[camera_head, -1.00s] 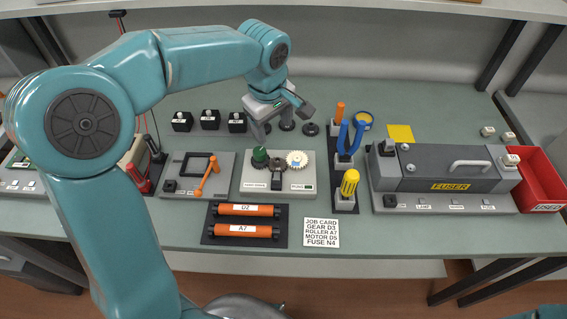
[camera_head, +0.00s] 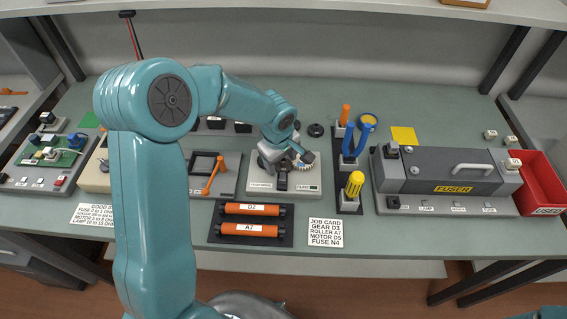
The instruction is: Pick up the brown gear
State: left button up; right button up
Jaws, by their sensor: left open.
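The grey gear stand (camera_head: 258,186) sits in the middle of the bench. My left gripper (camera_head: 283,163) is open and points down right over the stand, at the gears. The brown gear is hidden behind the gripper; I cannot tell whether the fingers are around it or above it. The white gear (camera_head: 307,166) shows partly at the gripper's right side. The green gear is covered by my arm. A dark block (camera_head: 282,182) stands at the front of the stand. My right gripper is not in view.
Right of the stand, a black rack holds blue-handled pliers (camera_head: 358,138) and a yellow-handled tool (camera_head: 354,184). Further right are the grey fuser unit (camera_head: 440,172) and the red bin (camera_head: 541,180). Orange rollers (camera_head: 252,209) lie in front, beside the job card (camera_head: 325,233).

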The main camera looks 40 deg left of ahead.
pick_arm(q)
jog(key=shift+s+r, duration=0.1)
jog(key=shift+s, duration=0.1)
jog(key=shift+c, duration=0.4)
jog(key=shift+w, duration=0.15)
jog(key=c, duration=1)
